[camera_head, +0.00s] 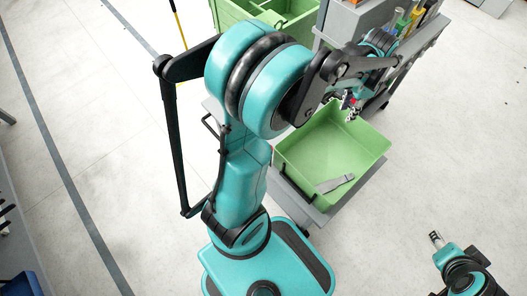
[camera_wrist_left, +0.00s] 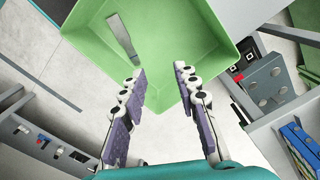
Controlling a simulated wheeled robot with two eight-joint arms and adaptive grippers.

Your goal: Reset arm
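My left gripper (camera_head: 350,103) hangs over the back edge of a green bin (camera_head: 312,147) in the head view. In the left wrist view my left gripper (camera_wrist_left: 160,72) has its two padded fingers well apart, with nothing between them. The green bin (camera_wrist_left: 200,35) lies beyond the fingertips. A flat grey strip (camera_head: 336,184) lies on the bin's floor; it also shows in the left wrist view (camera_wrist_left: 123,38), apart from the fingers. Part of my right arm shows at the bottom right of the head view; its gripper's finger state is not clear there.
The bin sits on a grey cart (camera_head: 290,196). Another green crate (camera_head: 290,12) stands at the back. A grey workbench (camera_head: 417,45) with coloured-handled tools is behind my left gripper. Open pale floor (camera_head: 430,150) lies to the right.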

